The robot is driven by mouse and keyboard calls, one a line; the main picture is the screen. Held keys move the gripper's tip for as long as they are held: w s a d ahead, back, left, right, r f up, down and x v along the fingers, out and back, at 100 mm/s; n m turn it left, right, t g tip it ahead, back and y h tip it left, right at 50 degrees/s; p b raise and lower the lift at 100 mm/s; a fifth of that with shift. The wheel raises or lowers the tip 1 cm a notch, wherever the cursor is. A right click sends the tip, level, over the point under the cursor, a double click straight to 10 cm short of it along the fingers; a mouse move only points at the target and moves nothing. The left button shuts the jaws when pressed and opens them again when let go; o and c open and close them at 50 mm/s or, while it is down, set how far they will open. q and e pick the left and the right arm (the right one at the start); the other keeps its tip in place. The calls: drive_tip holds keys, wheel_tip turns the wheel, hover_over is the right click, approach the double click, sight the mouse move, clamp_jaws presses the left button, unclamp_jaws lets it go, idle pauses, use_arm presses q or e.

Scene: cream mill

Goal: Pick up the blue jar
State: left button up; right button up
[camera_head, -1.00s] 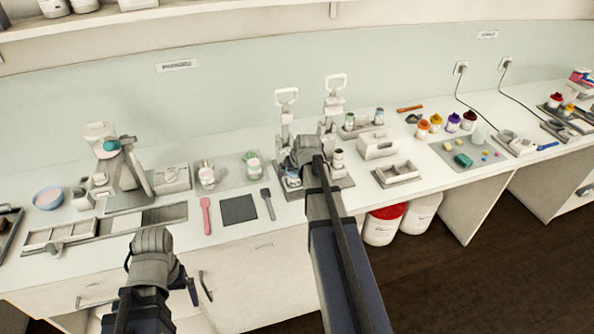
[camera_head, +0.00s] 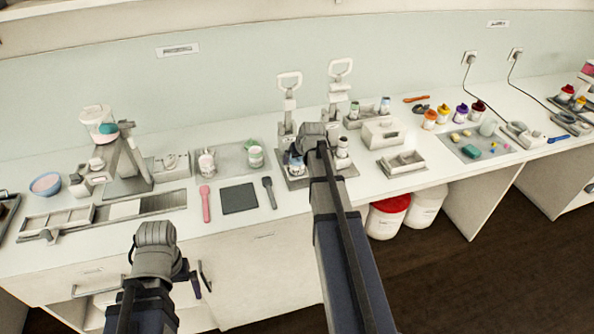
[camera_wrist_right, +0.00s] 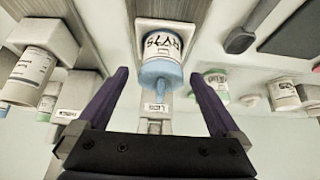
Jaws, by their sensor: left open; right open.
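The blue jar (camera_wrist_right: 162,72) has a white label with dark lettering and stands in front of a press post. In the right wrist view it lies between the two spread dark fingers of my right gripper (camera_wrist_right: 158,80), which is open, with a gap on each side. In the head view the jar (camera_head: 296,169) is partly hidden behind my right wrist, at the foot of the left press. My left gripper (camera_head: 193,283) hangs low in front of the counter, away from the jar, and looks empty.
A pink spatula (camera_head: 206,203), dark mat (camera_head: 240,197) and dark spatula (camera_head: 269,192) lie in front.

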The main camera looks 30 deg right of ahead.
drive_tip(key=b+x, duration=0.2)
drive_tip(key=x, duration=0.1)
drive_tip(key=shift+w+f, duration=0.15)
drive_tip(key=shift+f, duration=0.1)
drive_tip(key=shift+r, duration=0.1)
drive_tip(key=shift+c, duration=0.2)
drive_tip(key=c, duration=0.8)
drive_tip(key=shift+c, duration=0.2)
